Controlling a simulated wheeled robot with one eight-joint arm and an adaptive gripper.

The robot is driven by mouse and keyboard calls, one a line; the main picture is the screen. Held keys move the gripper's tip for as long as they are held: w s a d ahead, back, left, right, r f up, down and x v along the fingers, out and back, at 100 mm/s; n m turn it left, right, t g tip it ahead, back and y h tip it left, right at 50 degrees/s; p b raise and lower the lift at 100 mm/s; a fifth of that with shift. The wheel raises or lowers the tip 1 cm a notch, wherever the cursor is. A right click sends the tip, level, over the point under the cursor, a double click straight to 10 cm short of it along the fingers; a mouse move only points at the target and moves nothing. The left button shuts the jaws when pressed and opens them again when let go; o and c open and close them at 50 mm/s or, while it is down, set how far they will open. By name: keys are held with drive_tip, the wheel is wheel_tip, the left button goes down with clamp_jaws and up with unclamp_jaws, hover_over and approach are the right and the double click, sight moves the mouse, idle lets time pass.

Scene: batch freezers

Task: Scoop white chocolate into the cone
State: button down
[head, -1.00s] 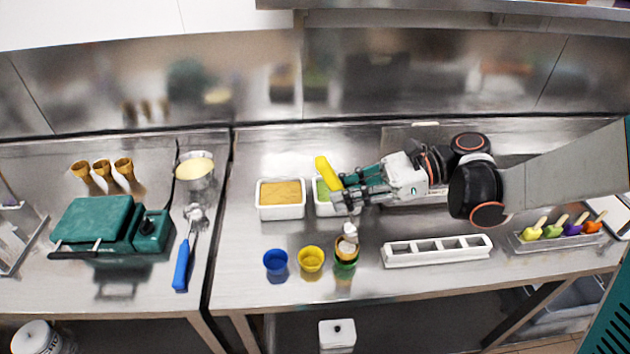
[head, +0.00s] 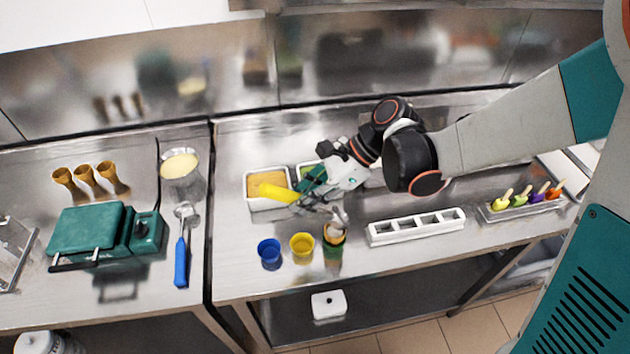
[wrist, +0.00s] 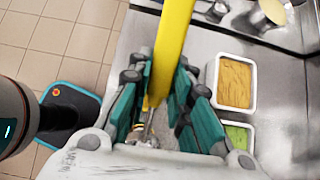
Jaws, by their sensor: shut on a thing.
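My gripper (head: 312,192) is shut on the yellow handle (head: 279,193) of a scoop; the handle also shows between the fingers in the wrist view (wrist: 172,45). The scoop is tilted, its handle pointing left. Its metal head (head: 338,217) is right at the top of the cone (head: 334,236); I cannot tell whether they touch. The cone stands in a green cup (head: 333,250) near the front edge. Something pale shows at the scoop head and cone top, but I cannot tell how much lies in each. No white chocolate tub is clearly visible; my arm covers part of the tub row.
A tub of orange-yellow ice cream (head: 267,183) and a partly hidden green one (wrist: 238,133) stand behind. A blue cup (head: 269,254) and yellow cup (head: 302,246) are left of the cone.

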drive_tip(key=s+a+f+t+h, duration=0.1)
drive_tip(key=a+f+t+h, duration=0.1)
drive_tip(key=a+f+h, duration=0.2)
drive_tip(key=shift+a+h+p, duration=0.35)
drive_tip(key=shift+a+h, duration=0.05)
drive_tip(key=shift+h, duration=1.4)
drive_tip(key=shift+f, duration=0.1)
